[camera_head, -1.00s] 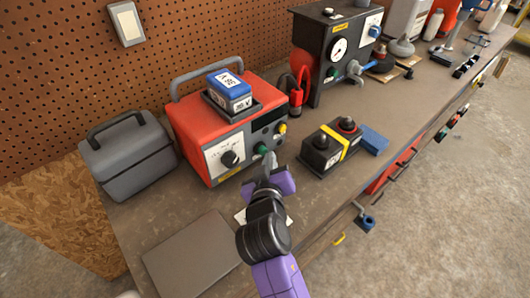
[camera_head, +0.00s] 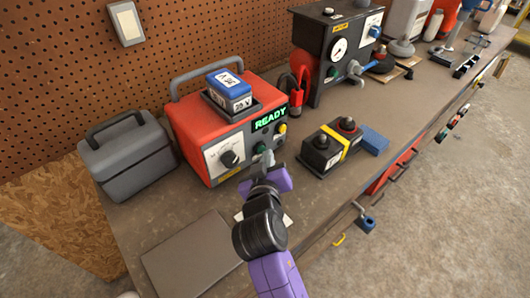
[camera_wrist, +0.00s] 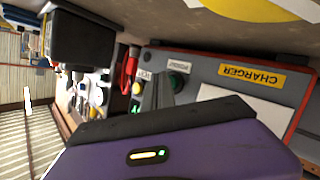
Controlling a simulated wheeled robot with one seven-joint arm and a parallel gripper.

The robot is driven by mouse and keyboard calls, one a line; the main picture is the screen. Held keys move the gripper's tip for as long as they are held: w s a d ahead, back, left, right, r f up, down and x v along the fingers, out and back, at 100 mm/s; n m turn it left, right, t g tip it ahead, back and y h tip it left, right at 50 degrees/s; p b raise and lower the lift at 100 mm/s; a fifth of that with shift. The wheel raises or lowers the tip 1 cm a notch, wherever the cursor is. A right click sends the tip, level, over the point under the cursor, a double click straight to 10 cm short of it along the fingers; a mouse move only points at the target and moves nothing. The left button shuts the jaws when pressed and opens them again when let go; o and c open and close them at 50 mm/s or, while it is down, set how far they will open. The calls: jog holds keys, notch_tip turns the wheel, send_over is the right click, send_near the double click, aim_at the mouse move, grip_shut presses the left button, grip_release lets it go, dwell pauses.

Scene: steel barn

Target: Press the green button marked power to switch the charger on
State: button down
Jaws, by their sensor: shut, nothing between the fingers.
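The red charger (camera_head: 190,112) stands on the workbench, its grey front facing me. Its display (camera_head: 270,119) is lit and reads READY in green. The green power button (camera_head: 260,147) is on the lower front panel; it also shows in the wrist view (camera_wrist: 178,82), below a small label. My gripper (camera_head: 265,158) is shut and empty, its fingertips right in front of the panel by the green button. In the wrist view the fingertips (camera_wrist: 158,92) appear just left of the button. I cannot tell whether they touch it.
A yellow button (camera_head: 282,129) sits to the right of the green one, and a dial (camera_head: 229,158) to its left. A blue battery (camera_head: 230,91) is on top of the charger. A black box with yellow stripe (camera_head: 330,148) stands close on the right. A grey case (camera_head: 125,160) is left.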

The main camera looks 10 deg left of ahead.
jog(key=shift+s+d+p, duration=0.5)
jog(key=shift+s+d, duration=0.2)
jog(key=shift+d, duration=0.2)
jog(key=shift+s+d+p, duration=0.6)
jog(key=shift+s+d, duration=0.35)
jog(key=shift+d, duration=0.25)
jog(key=shift+s+d+p, duration=0.55)
jog(key=shift+s+d, duration=0.35)
jog(key=shift+d, duration=0.3)
jog(key=shift+r, duration=0.1)
